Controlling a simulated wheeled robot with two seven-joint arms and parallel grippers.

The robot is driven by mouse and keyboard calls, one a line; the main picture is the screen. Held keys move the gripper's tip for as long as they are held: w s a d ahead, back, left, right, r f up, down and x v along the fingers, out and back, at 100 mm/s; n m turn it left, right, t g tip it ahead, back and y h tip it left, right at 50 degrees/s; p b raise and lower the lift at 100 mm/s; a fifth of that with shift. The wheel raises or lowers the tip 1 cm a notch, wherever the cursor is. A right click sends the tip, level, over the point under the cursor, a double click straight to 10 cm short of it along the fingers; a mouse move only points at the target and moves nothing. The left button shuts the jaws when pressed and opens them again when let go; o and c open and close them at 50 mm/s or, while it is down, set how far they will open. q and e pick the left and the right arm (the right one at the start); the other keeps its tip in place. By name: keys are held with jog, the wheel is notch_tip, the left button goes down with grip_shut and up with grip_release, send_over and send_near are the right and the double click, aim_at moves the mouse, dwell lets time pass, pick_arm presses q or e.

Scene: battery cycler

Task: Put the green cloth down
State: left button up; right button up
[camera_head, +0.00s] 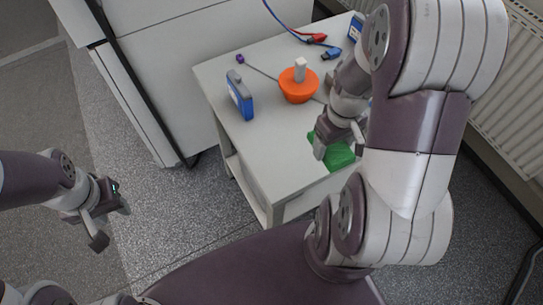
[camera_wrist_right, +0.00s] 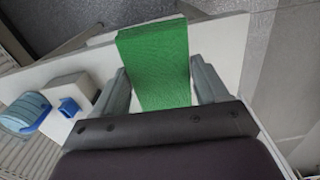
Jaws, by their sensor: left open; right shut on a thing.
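The green cloth (camera_head: 340,155) is at the front right of the white table (camera_head: 262,140), partly hidden by my right gripper. In the right wrist view the cloth (camera_wrist_right: 154,62) is a folded green block between the two fingers. My right gripper (camera_head: 327,144) is shut on it, low over the table's front edge. I cannot tell whether the cloth touches the tabletop. My left gripper (camera_head: 108,222) is open and empty, out over the floor at the left, well away from the table.
An orange bowl (camera_head: 298,88) with a white piece in it and a blue-and-grey case (camera_head: 239,95) stand on the table. Red and blue connectors (camera_head: 318,38) with cables lie at the back. A white cabinet (camera_head: 175,60) is behind at left; a radiator (camera_head: 500,80) is at right.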

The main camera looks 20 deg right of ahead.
send_over(284, 166)
jog(key=shift+n, duration=0.3)
notch_tip(284, 166, down, 7)
jog(key=shift+r, duration=0.1)
jog(key=shift+w+a+f, duration=0.15)
jog(key=shift+f, duration=0.15)
jog(key=f, duration=0.3)
jog(key=shift+s+d+b, duration=0.2)
jog(key=shift+s+b, duration=0.05)
jog(key=shift+b, duration=0.05)
jog(key=shift+f, duration=0.35)
jog(key=shift+w+a, duration=0.1)
jog(key=shift+w, duration=0.1)
